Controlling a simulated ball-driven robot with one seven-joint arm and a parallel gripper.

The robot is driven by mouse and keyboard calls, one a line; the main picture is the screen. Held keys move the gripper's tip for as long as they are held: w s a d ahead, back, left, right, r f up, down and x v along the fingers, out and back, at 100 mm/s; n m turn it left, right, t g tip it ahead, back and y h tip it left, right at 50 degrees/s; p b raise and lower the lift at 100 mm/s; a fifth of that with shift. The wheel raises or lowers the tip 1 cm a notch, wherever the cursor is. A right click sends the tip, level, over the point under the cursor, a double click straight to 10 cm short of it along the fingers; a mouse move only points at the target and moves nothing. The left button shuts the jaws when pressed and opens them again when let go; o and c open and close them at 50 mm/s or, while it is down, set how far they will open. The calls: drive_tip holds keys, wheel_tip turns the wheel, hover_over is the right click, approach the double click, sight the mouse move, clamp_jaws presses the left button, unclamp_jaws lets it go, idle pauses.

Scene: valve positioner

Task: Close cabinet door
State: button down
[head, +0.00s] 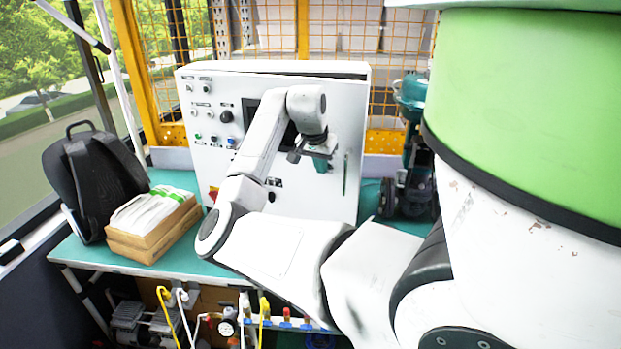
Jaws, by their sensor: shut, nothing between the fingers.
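The white control cabinet (300,68) stands at the back of the teal bench. Its front door (225,175) carries buttons, knobs and a dark screen partly hidden behind my arm. The door lies flush or nearly flush with the cabinet body; I cannot tell whether a small gap is left. A narrow dark vertical handle (345,174) is near the door's right edge. My gripper (322,163) is shut and empty, in front of the door's right half, just left of the handle. I cannot tell whether it touches the door.
A black backpack (95,180) and cardboard boxes (150,238) with white packs are on the bench at left. A teal and black machine (410,150) stands right of the cabinet. Orange mesh (400,60) is behind. Hoses and valves (286,318) are below the bench.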

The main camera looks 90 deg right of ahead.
drive_tip(key=s+d+n, duration=0.1)
drive_tip(key=d+n, duration=0.1)
drive_tip(key=d, duration=0.4)
drive_tip(key=s+d+n+t, duration=0.1)
drive_tip(key=s+d+n, duration=0.1)
drive_tip(key=d, duration=0.4)
drive_tip(key=shift+s+d+n+t, duration=0.25)
drive_tip(key=shift+s+n+t, duration=0.05)
drive_tip(key=shift+f, duration=0.1)
